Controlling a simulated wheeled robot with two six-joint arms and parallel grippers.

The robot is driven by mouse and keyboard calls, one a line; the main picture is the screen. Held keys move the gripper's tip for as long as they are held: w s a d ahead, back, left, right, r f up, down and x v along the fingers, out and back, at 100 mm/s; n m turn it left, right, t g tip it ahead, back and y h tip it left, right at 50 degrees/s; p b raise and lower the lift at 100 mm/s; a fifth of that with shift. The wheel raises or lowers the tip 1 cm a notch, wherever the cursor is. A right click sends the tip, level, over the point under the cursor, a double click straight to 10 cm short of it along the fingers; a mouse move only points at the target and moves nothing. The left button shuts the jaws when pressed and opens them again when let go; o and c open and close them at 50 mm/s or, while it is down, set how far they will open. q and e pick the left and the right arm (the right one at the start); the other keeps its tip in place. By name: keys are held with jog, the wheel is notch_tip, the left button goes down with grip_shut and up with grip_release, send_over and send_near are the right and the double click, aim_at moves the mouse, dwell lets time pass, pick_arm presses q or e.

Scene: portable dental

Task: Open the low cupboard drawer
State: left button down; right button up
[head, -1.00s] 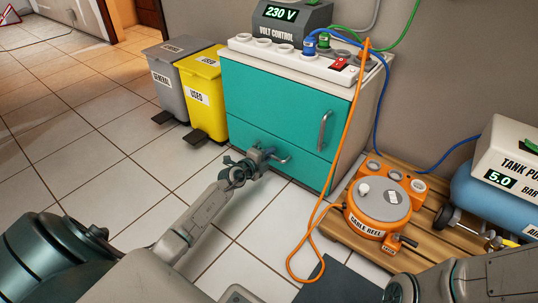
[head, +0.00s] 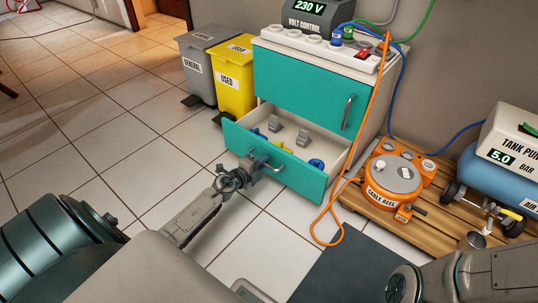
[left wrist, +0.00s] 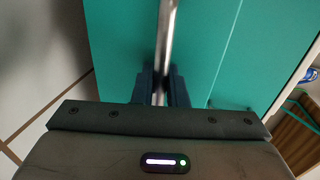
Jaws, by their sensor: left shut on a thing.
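The low cupboard drawer (head: 293,173) is pulled out from the teal and white cupboard (head: 305,92). Inside it lie grey pieces (head: 275,123) and blue and yellow pieces. My left gripper (head: 256,164) is at the middle of the drawer front, shut on the drawer handle (head: 284,171). In the left wrist view the metal handle bar (left wrist: 166,45) runs between the two dark fingers (left wrist: 160,88), with the teal front behind it. My right arm shows at the lower right of the head view, but its fingers are out of view.
Grey (head: 199,66) and yellow (head: 234,72) pedal bins stand left of the cupboard. An orange cable reel (head: 395,180) sits on a wooden pallet (head: 452,212) at right. An orange cable (head: 345,180) hangs close to the drawer's right side. Tiled floor in front is clear.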

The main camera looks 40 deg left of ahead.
pick_arm(q)
jog(key=shift+f+v, duration=0.2)
jog(key=shift+v, duration=0.75)
jog(key=shift+f+v, duration=0.2)
jog(key=shift+v, duration=0.7)
jog(key=shift+s+a, duration=0.1)
jog(key=c, duration=1.8)
grip_release()
jog(key=shift+c, duration=0.2)
